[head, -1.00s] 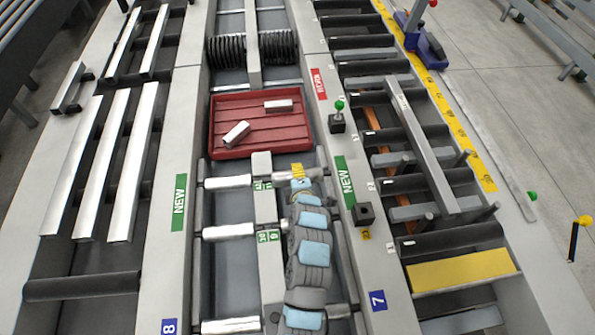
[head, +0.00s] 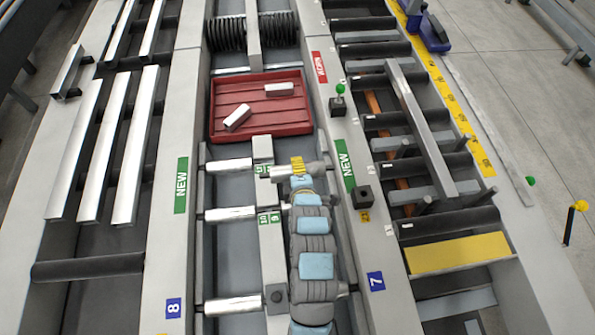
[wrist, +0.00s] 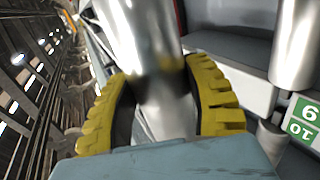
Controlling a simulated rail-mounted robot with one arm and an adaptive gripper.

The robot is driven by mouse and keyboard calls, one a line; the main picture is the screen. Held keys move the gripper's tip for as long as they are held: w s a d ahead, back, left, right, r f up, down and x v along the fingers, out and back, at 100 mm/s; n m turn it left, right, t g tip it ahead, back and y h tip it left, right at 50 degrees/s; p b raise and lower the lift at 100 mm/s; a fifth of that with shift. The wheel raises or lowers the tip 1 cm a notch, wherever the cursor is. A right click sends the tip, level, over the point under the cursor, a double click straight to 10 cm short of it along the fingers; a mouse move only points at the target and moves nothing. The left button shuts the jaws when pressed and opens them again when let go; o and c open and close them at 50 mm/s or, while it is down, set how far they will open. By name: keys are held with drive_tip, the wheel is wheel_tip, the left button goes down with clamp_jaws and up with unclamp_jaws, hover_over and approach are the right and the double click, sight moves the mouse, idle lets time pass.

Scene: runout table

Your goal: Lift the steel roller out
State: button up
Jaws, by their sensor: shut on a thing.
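My gripper (head: 298,162), with yellow ribbed fingers, is shut on a steel roller (head: 316,170) just right of the middle beam (head: 270,235) of the centre lane. In the wrist view the shiny steel roller (wrist: 145,45) runs lengthwise between the two yellow fingers (wrist: 163,105), one on each side. My arm covers much of the right half of the lane. I cannot tell how high the roller is above its seat.
Other steel rollers (head: 230,214) lie across the lane left of the beam. A red tray (head: 225,130) holding two metal blocks (head: 236,117) stands beyond. A green-knobbed post (head: 339,103) and a dark box (head: 363,197) stand on the right rail.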

drive_tip(key=shift+r+p, duration=1)
drive_tip(key=shift+r, duration=2.65)
drive_tip(key=shift+w, duration=0.1)
